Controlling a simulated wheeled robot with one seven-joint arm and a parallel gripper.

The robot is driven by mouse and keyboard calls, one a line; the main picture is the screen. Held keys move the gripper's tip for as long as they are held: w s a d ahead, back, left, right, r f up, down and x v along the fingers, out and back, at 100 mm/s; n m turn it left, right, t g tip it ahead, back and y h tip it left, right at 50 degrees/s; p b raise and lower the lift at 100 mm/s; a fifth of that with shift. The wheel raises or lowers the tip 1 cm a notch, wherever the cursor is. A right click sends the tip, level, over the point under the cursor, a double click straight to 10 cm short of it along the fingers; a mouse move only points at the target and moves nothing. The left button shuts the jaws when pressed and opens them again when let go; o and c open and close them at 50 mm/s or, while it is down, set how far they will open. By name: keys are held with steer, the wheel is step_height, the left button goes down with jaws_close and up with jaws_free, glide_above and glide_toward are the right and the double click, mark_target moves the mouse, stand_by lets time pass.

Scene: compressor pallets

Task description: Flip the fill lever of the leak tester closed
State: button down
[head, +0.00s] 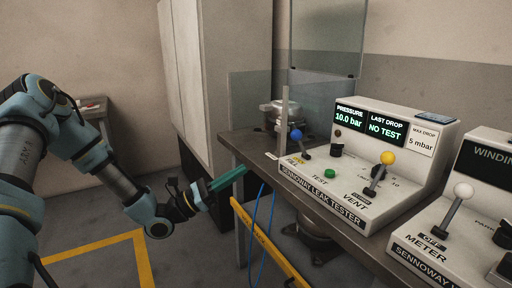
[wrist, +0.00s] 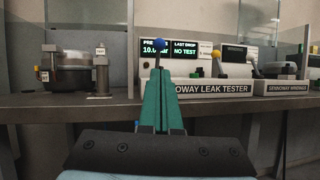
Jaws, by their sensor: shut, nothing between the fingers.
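The leak tester (head: 318,210) is a white sloped box on the bench, also seen in the wrist view (wrist: 205,72). Its displays read PRESSURE 10.0 bar and LAST DROP NO TEST. The fill lever (head: 301,144) has a blue knob and stands at the tester's left end by the FILL label.
A yellow-knobbed VENT lever (head: 387,159) and green TEST button (head: 330,174) are on the tester. A white-knobbed METER box (head: 450,215) stands to the right. A clear panel (head: 325,40) rises behind the fill lever. Blue hoses (head: 262,235) hang below the bench edge.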

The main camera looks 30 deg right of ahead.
steer(key=shift+w+a, duration=0.1)
steer(key=p, duration=0.3)
glide_toward(301, 144)
steer(key=d+r, duration=0.2)
steer(key=r, duration=0.1)
steer(key=d+r, duration=0.1)
steer(key=r, duration=0.1)
steer(key=shift+s+d, duration=0.1)
steer(key=shift+s, duration=0.25)
